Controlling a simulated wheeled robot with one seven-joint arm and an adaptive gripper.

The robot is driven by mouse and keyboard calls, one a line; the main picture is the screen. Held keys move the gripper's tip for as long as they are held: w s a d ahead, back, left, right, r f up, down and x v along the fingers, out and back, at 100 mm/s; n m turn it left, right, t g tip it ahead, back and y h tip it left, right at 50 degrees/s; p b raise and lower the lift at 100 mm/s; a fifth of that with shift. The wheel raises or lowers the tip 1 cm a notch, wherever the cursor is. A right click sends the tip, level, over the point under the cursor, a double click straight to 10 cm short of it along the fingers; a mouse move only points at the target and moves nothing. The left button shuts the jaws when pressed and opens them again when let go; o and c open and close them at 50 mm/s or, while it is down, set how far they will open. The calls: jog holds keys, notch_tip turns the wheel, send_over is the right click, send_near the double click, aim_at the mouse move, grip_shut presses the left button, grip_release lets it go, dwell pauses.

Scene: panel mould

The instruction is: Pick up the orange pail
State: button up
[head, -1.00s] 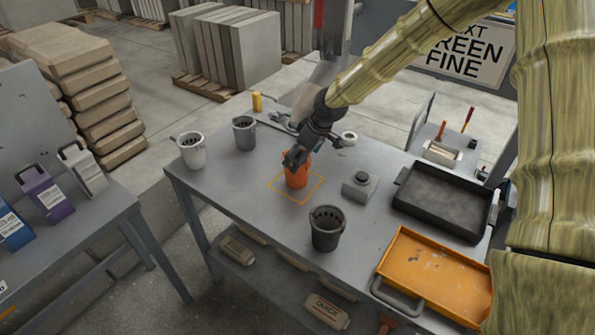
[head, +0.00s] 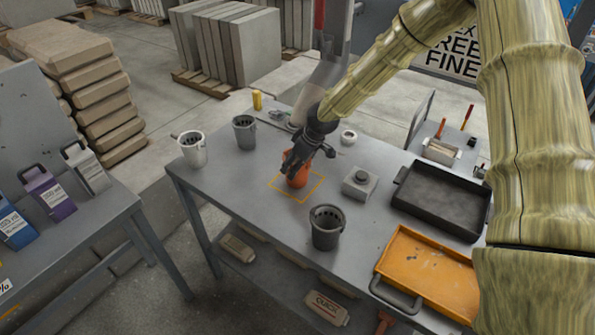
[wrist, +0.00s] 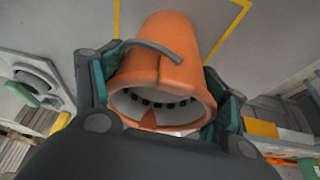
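The orange pail (head: 297,179) stands upright on the grey workbench (head: 232,188), inside a yellow outlined square (head: 312,194). My gripper (head: 295,168) is down at the pail from above, covering part of its rim. In the wrist view, the pail (wrist: 165,75) lies between the two fingers of my gripper (wrist: 162,85), with its mouth towards the camera and its dark handle folded across one side. The fingers are spread on either side of it. They are very close to its walls, and firm contact does not show.
A dark grey pail (head: 326,228) stands in front, with a grey pail (head: 244,132) and a white pail (head: 193,149) to the left. A grey button box (head: 360,184) is close on the right. Black (head: 440,200) and orange (head: 428,275) trays fill the bench's right end.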

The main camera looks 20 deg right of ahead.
jog(key=c, duration=0.7)
jog(key=shift+o, duration=0.2)
dwell(0.7)
